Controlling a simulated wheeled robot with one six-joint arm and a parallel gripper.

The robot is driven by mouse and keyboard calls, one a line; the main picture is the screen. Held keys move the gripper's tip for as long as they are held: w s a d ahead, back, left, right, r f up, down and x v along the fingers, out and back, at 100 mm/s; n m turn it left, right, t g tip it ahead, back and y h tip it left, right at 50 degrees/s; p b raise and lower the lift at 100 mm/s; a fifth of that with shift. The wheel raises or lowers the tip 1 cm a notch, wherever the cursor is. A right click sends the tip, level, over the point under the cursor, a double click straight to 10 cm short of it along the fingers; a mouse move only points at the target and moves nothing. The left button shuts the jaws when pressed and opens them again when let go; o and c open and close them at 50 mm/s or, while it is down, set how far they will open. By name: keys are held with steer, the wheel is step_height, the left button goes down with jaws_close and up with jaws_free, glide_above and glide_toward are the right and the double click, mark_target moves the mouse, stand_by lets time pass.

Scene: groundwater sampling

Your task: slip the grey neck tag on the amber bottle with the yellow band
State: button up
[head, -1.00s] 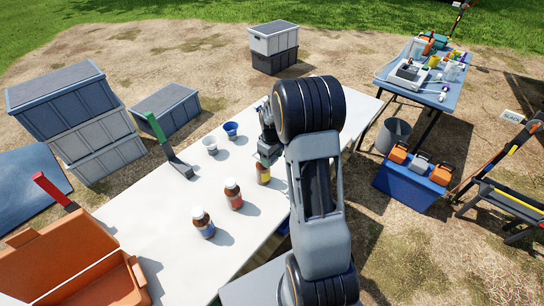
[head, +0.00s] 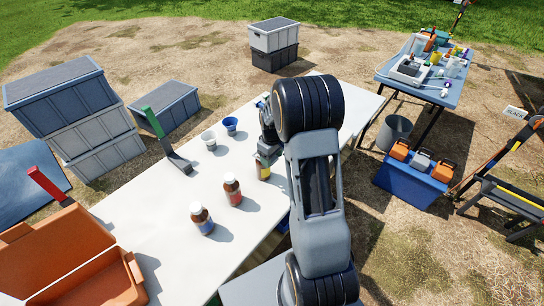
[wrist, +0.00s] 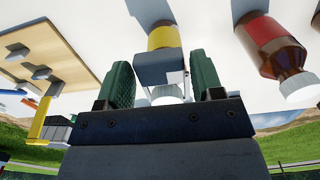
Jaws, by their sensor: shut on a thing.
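The amber bottle with the yellow band (head: 263,172) stands on the white table, partly hidden under my gripper (head: 268,153). The wrist view is upside down. It shows this bottle's yellow band (wrist: 164,37) at top centre and its white cap (wrist: 168,93) lower down. The grey neck tag (wrist: 160,73) lies between the two green fingers of my gripper (wrist: 163,84), which is shut on it. The tag overlaps the bottle's shoulder and neck in this view. I cannot tell whether it surrounds the neck or is only in front of it.
A red-banded bottle (head: 232,191) and a blue-banded bottle (head: 202,219) stand to the left. Two small cups, white (head: 208,140) and blue (head: 230,126), stand farther back. A green-topped stand (head: 166,142) and an open orange case (head: 80,265) are also left. The table between is clear.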

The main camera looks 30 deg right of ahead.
steer(key=o, duration=0.8)
step_height(320, 180, up, 14)
steer(key=shift+f+b, duration=0.15)
steer(key=shift+b, duration=0.3)
stand_by(0.7)
steer(key=shift+s+a+r+m+t, duration=0.65)
steer(key=shift+s+a, duration=1.4)
steer(key=shift+s, duration=1)
steer(key=shift+s+a+r+m+t, duration=0.7)
steer(key=shift+s+a, duration=1.3)
steer(key=shift+s, duration=1.05)
steer(key=shift+s+a+r+m+t, duration=0.35)
steer(key=shift+s+a+m+t, duration=0.35)
steer(key=shift+s+a, duration=1.85)
